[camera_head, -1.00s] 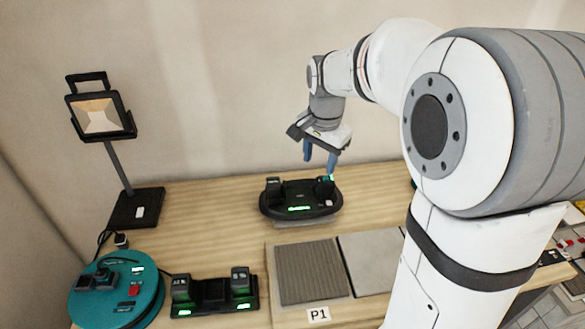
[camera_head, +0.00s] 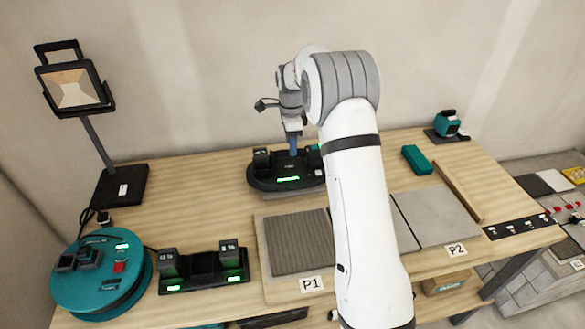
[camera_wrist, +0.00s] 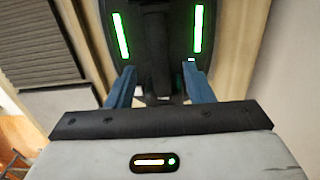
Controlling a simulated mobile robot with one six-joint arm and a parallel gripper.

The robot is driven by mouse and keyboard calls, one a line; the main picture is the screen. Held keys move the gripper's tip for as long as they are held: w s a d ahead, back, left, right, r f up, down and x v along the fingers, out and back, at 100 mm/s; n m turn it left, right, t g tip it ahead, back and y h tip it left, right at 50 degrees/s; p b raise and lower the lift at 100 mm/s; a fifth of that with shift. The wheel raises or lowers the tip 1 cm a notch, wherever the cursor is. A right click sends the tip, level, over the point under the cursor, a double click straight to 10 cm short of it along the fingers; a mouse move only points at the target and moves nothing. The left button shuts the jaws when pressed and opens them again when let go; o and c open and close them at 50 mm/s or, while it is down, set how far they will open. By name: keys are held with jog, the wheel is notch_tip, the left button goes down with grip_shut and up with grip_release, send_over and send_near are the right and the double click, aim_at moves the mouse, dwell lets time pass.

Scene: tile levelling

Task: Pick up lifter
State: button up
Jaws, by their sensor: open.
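The lifter, a black oval device (camera_head: 262,183) with a lit green strip, sits on the wooden table behind the grey tiles. The wrist view shows it from close up, as a dark body (camera_wrist: 126,57) with two green strips and a dark bar along its middle. My gripper (camera_head: 293,150) points down at the lifter, partly hidden behind my arm. In the wrist view its blue fingers (camera_wrist: 160,80) are spread apart, one on each side of the dark bar. I cannot tell whether they touch it.
A ridged tile (camera_head: 300,243) labelled P1 and a smooth tile (camera_head: 436,219) by label P2 lie in front. A work lamp (camera_head: 122,186), teal round device (camera_head: 85,292) and black charger (camera_head: 204,284) stand left. A teal block (camera_head: 417,159) lies right. My arm hides part of the tiles.

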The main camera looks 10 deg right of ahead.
aim_at(290, 162)
jog(key=shift+f+p, duration=0.5)
jog(key=shift+f, duration=2.4)
jog(key=shift+f, duration=0.25)
jog(key=shift+c, duration=0.4)
grip_shut()
jog(key=shift+w+r, duration=0.15)
